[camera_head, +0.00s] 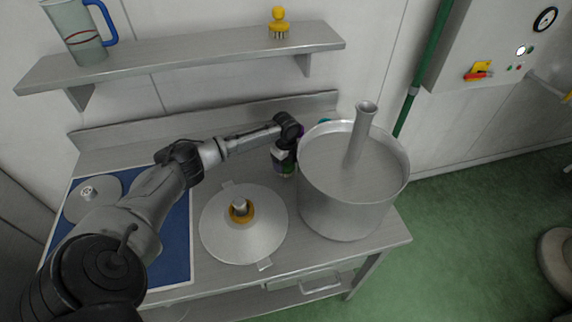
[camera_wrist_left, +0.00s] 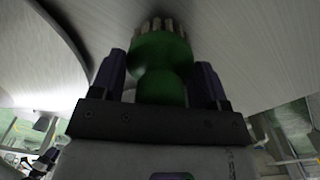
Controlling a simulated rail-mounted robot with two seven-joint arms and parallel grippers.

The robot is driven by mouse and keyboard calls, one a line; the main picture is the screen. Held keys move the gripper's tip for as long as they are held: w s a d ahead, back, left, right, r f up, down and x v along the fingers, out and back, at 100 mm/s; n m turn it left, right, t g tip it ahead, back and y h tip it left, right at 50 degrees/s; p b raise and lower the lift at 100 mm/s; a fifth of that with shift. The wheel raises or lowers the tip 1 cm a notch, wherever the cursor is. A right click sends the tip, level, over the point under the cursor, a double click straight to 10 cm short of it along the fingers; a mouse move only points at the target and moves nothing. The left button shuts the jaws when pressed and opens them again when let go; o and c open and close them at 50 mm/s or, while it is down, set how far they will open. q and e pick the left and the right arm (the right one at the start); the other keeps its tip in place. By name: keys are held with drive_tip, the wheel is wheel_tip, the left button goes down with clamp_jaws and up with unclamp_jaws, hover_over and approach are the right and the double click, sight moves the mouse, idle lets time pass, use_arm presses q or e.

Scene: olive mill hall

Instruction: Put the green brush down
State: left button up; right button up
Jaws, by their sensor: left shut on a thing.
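My left gripper (camera_head: 287,168) reaches over the steel table (camera_head: 335,262), between the lid and the big pot. In the wrist view its two dark fingers (camera_wrist_left: 158,72) are shut on the green brush (camera_wrist_left: 160,52), one on each side of its rounded green body. The pale bristles point away from the gripper toward a grey metal surface. I cannot tell whether they touch it. In the head view the gripper hides most of the brush, and only a bit of green shows below it. My right gripper is not in view.
A large steel pot (camera_head: 345,205) with an upright tube stands close on the right. A round lid (camera_head: 222,238) lies left in front, beside a blue mat (camera_head: 178,262). A yellow brush (camera_head: 279,24) and a jug (camera_head: 80,32) stand on the shelf (camera_head: 180,52).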

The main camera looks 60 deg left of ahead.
use_arm(q)
drive_tip(key=shift+f, duration=0.55)
drive_tip(key=o, duration=0.8)
drive_tip(key=shift+o, duration=0.2)
wheel_tip(320, 180, up, 12)
drive_tip(key=shift+r+p, duration=0.1)
drive_tip(key=shift+p, duration=0.65)
